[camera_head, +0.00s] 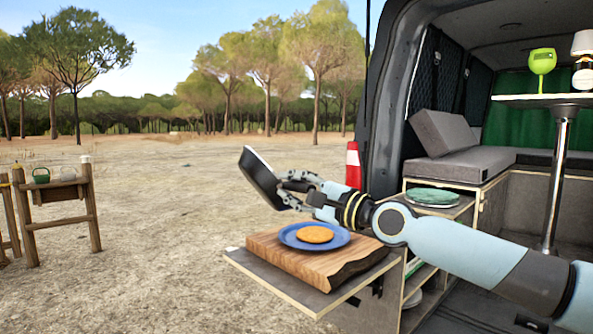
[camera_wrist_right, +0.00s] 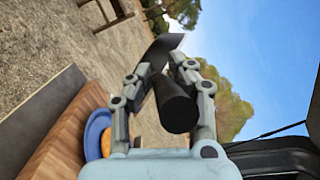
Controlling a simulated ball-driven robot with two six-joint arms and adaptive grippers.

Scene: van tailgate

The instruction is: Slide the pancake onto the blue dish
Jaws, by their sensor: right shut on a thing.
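The pancake (camera_head: 315,234) is golden brown and lies flat on the blue dish (camera_head: 288,238), within its rim. The dish rests on a wooden board (camera_head: 272,254). My right gripper (camera_head: 290,188) is shut on the handle of a dark pan (camera_head: 261,176), held tilted steeply up above and left of the dish, apart from it. In the right wrist view the dark round handle (camera_wrist_right: 175,104) sits between the fingers, with the blue dish (camera_wrist_right: 95,130) and an edge of the pancake (camera_wrist_right: 106,142) at lower left. My left gripper is not in view.
The board lies on a pull-out shelf (camera_head: 285,292) at the van's side. A green plate (camera_head: 433,196) sits on the shelf behind my right arm. A table with a green glass (camera_head: 542,62) stands inside the van. Open air surrounds the pan on the left.

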